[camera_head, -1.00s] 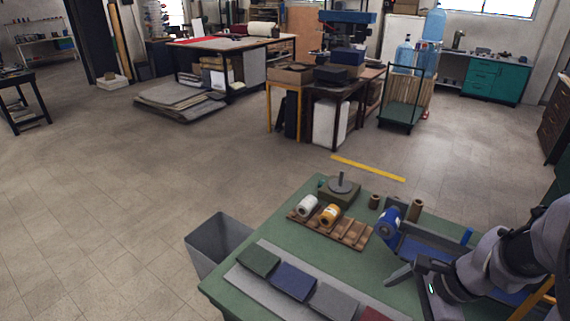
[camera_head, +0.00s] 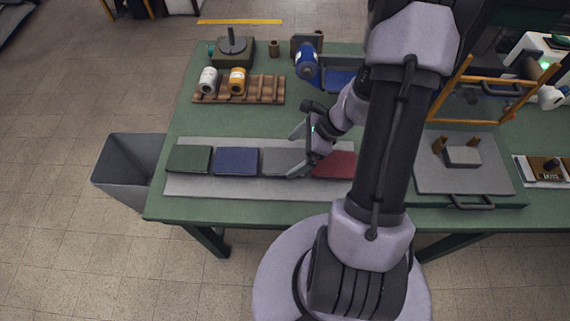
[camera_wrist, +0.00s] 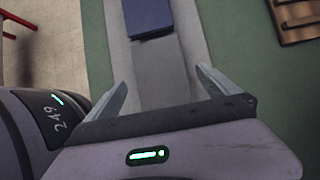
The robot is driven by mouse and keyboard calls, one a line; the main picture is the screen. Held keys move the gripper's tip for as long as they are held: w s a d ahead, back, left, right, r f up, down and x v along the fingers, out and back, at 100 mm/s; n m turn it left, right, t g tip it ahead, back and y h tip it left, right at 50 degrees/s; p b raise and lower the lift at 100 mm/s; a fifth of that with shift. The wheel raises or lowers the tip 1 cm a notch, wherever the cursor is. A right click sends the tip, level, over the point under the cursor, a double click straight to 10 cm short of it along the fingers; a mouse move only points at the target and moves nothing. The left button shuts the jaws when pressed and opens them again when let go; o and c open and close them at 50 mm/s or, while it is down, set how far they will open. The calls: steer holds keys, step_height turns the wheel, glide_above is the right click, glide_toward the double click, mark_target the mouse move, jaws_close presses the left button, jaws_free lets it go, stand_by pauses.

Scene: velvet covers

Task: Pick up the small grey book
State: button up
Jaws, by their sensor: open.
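The small grey book (camera_head: 282,161) lies flat on a light grey mat (camera_head: 230,188), between a blue book (camera_head: 236,160) and a dark red book (camera_head: 334,164). In the wrist view the grey book (camera_wrist: 160,72) lies ahead of and between the fingers, its near end hidden by my gripper body. My gripper (camera_head: 302,146) is open and empty, over the right side of the grey book. It also shows in the wrist view (camera_wrist: 163,88) with its fingers spread wider than the book. I cannot tell how high the fingers are above it.
A green book (camera_head: 188,158) lies at the left end of the row. A wooden rack (camera_head: 255,96) with a white and a yellow spool stands behind. A grey bin (camera_head: 128,168) stands left of the green table (camera_head: 285,112). A press-like board (camera_head: 462,180) lies right.

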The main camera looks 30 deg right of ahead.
mark_target(285, 160)
steer(key=b+x, duration=0.1)
steer(key=x, duration=0.2)
steer(key=shift+w+a+f, duration=0.1)
steer(key=shift+a+f, duration=0.05)
steer(key=shift+f, duration=0.15)
steer(key=shift+r, duration=0.1)
steer(key=shift+c, duration=0.2)
steer(key=c, duration=1.4)
steer(key=shift+r, duration=0.1)
